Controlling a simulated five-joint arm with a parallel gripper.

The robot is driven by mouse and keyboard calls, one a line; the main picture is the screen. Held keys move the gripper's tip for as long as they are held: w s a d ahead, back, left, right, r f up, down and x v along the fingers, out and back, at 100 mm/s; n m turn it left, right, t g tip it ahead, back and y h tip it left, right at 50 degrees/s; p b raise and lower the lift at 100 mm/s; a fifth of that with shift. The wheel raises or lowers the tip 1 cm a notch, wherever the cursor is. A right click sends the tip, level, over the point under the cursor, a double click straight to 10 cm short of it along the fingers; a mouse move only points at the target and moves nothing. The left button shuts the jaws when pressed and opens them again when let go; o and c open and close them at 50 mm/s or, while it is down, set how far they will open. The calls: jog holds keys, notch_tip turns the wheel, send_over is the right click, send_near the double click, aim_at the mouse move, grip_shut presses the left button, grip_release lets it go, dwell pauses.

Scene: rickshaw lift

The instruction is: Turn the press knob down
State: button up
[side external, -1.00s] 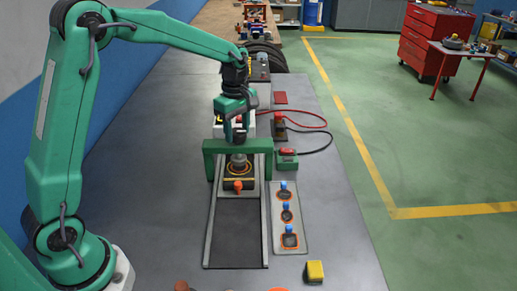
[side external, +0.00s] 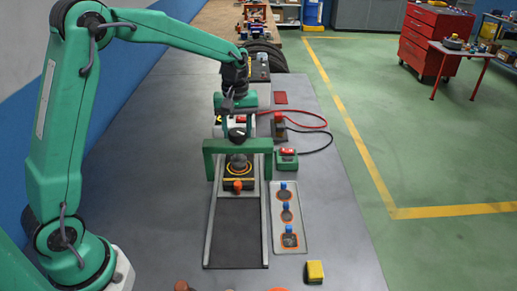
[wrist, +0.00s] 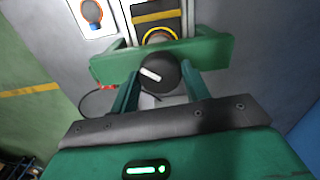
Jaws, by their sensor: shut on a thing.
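The press is a green frame (side external: 210,165) standing across two pale rails. Its round black knob (side external: 238,134) sits at the top of the frame; in the wrist view the knob (wrist: 163,70) has a white slanting mark. My gripper (side external: 237,123) is at the knob from the far side, with its two green fingers on either side of it, shut on it. Below the crossbar, a grey ram (side external: 238,162) stands over a dark block with a yellow ring (side external: 238,169). The finger contact is partly hidden in the side view.
An orange ball knob (side external: 238,186) is at the block's front. A panel with several blue-topped pieces (side external: 287,208) lies right of the rails.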

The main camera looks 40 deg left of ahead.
jog(key=m, duration=0.5)
jog(key=shift+r+m, duration=0.1)
jog(key=shift+m, duration=0.2)
jog(key=m, duration=0.4)
jog(key=shift+m, duration=0.3)
jog(key=m, duration=1.4)
jog(key=shift+m, duration=0.3)
jog(key=m, duration=0.9)
jog(key=shift+m, duration=0.4)
jog(key=m, duration=0.5)
